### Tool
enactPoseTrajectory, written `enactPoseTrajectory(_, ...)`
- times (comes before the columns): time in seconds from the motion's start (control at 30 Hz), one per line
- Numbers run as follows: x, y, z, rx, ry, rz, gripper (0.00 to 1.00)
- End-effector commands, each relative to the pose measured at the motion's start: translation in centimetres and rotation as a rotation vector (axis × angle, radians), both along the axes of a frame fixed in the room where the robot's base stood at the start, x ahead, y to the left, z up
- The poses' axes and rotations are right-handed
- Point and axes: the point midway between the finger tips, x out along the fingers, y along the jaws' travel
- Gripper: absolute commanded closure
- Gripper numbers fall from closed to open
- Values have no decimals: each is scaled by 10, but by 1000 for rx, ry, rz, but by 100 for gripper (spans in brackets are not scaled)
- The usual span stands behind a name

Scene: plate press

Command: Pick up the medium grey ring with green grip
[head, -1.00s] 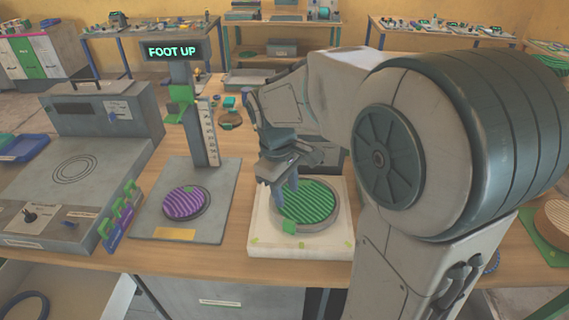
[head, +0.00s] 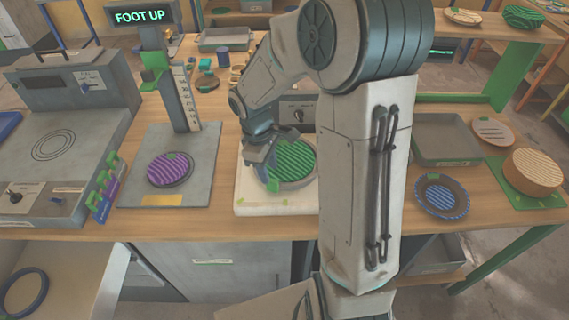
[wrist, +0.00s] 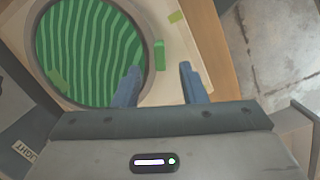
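The medium grey ring (wrist: 154,22) lies around a green striped disc (wrist: 88,45) on a pale square board. Its green grip (wrist: 160,55) sticks out from the ring's edge. In the head view the ring (head: 316,172) and disc are partly covered by my arm, and the grip (head: 272,184) shows at the front left. My gripper (wrist: 160,84) is open and empty. In the wrist view its two fingers lie either side of the grip's line, with the grip just beyond the fingertips. I cannot tell the height gap.
Left of the board stands a press (head: 183,98) with a "FOOT UP" sign and a purple striped disc (head: 170,168). A blue striped plate (head: 441,197), a grey tray (head: 448,140) and a tan round block (head: 535,170) are at the right. My arm hides part of the table.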

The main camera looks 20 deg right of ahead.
Motion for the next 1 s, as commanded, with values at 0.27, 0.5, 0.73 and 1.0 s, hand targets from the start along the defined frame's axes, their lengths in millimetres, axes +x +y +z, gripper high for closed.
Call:
enactPoseTrajectory(0.27, -5, -4, -37, 1, 4, 0, 62)
enactPoseTrajectory(0.5, -5, -5, -41, 0, 0, 0, 62)
enactPoseTrajectory(0.73, -5, -5, -41, 1, 1, 0, 100)
enactPoseTrajectory(1.0, -5, -5, -41, 1, 1, -1, 100)
